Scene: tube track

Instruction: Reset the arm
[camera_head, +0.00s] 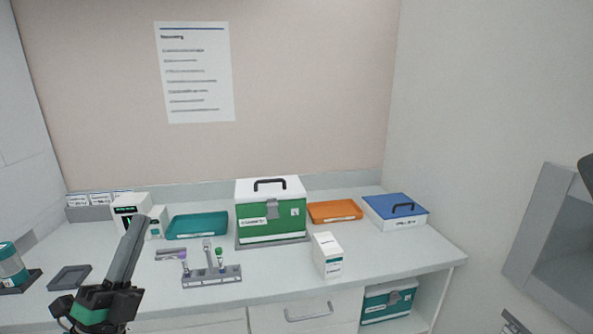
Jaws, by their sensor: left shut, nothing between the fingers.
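My left gripper (134,224) rises from the lower left of the head view, over the left part of the counter. Its dark fingers are shut with nothing between them, and they point up and away. They cover part of the counter and the lower part of a small white device (127,208). The green and black wrist (103,304) shows below the fingers. My right gripper is not in view. A dark rounded shape at the far right edge is too cut off to identify.
A grey tube rack (211,278) with tubes stands right of the gripper. Behind are a teal tray (197,227), a green box with white lid (270,230), an orange tray (334,212) and a blue-lidded box (396,222). A white carton (327,255) stands near the front.

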